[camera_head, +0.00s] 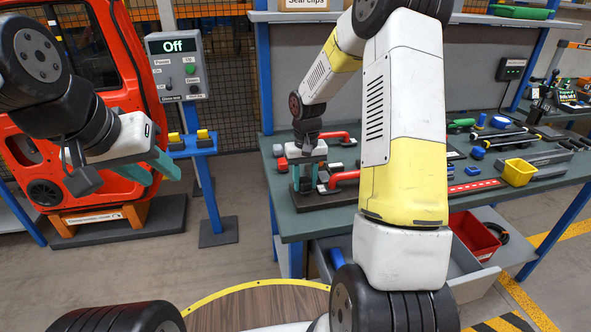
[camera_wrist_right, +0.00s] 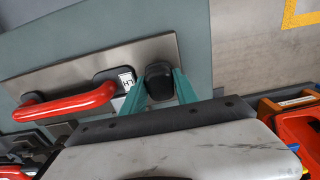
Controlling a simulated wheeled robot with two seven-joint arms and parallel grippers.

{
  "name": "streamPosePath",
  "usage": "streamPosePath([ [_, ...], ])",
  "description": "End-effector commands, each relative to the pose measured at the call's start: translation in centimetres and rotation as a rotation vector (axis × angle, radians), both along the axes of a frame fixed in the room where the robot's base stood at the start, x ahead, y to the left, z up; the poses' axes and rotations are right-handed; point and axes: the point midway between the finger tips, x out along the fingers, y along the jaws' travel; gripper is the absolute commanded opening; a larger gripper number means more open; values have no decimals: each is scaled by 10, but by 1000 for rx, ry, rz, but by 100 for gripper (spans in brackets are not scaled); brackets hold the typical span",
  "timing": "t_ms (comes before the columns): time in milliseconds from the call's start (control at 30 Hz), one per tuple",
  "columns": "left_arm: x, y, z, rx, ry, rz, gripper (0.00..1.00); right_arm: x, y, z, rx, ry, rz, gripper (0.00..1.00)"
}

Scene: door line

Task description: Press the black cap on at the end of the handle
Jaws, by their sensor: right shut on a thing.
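The red handle (camera_wrist_right: 68,104) with black ends lies on a metal plate (camera_wrist_right: 60,80) in the right wrist view. A small white label (camera_wrist_right: 126,79) is at its right end. The black cap (camera_wrist_right: 158,78) is just right of that end, between the teal fingers of my right gripper (camera_wrist_right: 159,90), which is shut on it. Whether the cap touches the handle is unclear. In the head view my right gripper (camera_head: 305,183) points down at the bench's left end, beside a red handle (camera_head: 344,179). My left gripper (camera_head: 151,174) is open and empty, away from the bench.
A red bin (camera_head: 474,236) sits below. At left stand a red door (camera_head: 35,135) and a post with a panel reading "Off" (camera_head: 179,66).

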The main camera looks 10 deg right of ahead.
Motion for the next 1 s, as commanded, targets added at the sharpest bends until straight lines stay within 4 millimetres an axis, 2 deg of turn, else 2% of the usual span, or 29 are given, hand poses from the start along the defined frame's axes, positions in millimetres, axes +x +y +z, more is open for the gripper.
streamPosePath([
  [567,0,0,0,0,0,0,36,0,0,-7,0,1,0,0],
  [600,0,0,0,0,0,0,36,0,0,-7,0,1,0,43],
  [700,0,0,0,0,0,0,36,0,0,-7,0,1,0,61],
  [1000,0,0,0,0,0,0,36,0,0,-6,0,0,0,61],
])
